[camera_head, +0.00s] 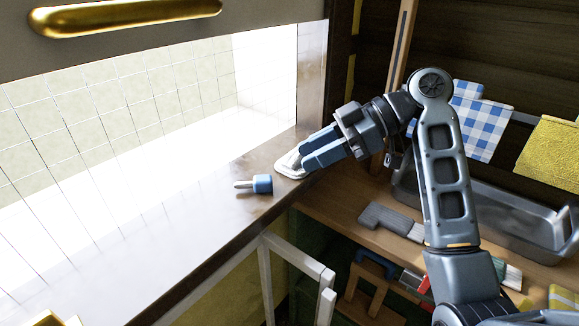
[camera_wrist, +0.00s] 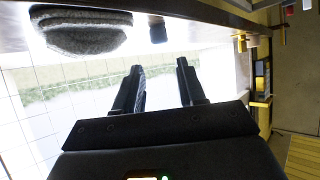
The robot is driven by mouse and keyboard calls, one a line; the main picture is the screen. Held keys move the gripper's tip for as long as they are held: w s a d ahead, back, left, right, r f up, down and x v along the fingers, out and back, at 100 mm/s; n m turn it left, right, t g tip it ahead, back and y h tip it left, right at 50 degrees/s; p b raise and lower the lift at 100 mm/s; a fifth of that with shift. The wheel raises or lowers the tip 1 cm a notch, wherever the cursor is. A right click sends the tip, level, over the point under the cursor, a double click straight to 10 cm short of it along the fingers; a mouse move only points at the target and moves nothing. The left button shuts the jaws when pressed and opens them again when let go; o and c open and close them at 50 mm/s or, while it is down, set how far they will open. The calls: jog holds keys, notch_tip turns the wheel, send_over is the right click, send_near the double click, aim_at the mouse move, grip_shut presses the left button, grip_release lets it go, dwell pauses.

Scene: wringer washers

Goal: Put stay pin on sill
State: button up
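The stay pin, with a blue head (camera_head: 263,184) and a pale metal shank, lies on its side on the brown sill (camera_head: 215,222) below the window opening. In the wrist view the pin (camera_wrist: 158,31) is a small dark shape near the top. My gripper (camera_head: 304,160) is to the right of the pin, apart from it, over the right end of the sill. In the wrist view my gripper (camera_wrist: 160,68) has its two fingers apart, with nothing visible between them.
A pale pad (camera_head: 287,168) lies on the sill, partly behind my fingers; it looks grey and fuzzy in the wrist view (camera_wrist: 80,35). A shelf with a metal tray (camera_head: 515,222), a grey brush (camera_head: 388,218) and hanging cloths (camera_head: 482,125) is at right. The sill's left part is clear.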

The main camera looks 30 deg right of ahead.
jog(key=shift+v, duration=1.7)
